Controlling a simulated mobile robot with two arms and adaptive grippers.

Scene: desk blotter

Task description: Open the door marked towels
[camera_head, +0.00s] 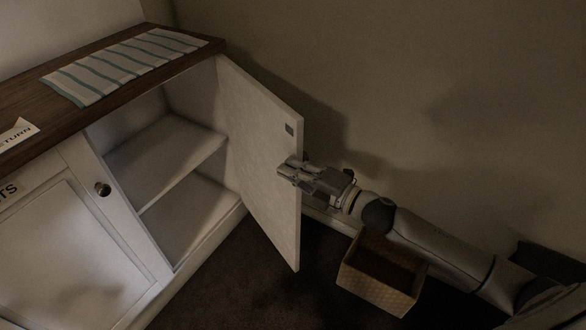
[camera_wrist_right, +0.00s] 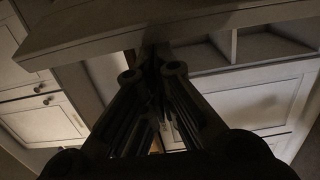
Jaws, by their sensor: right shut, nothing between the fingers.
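A white cabinet door (camera_head: 262,150) stands swung wide open at the right end of the cabinet in the head view. Its inner face shows; its outer face and any towels label are hidden. The open compartment (camera_head: 170,150) beside it has one shelf and looks empty. My right gripper (camera_head: 284,170) is at the door's free edge, fingers shut and empty; I cannot tell whether they touch the door. In the right wrist view the shut fingers (camera_wrist_right: 153,60) reach up toward a pale panel edge. My left gripper is not in view.
A closed door (camera_head: 70,240) with a round knob (camera_head: 103,189) is left of the open compartment. A striped cloth (camera_head: 120,68) lies on the wooden top (camera_head: 60,118). A woven basket (camera_head: 375,285) stands on the floor below my right arm. A wall is behind the door.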

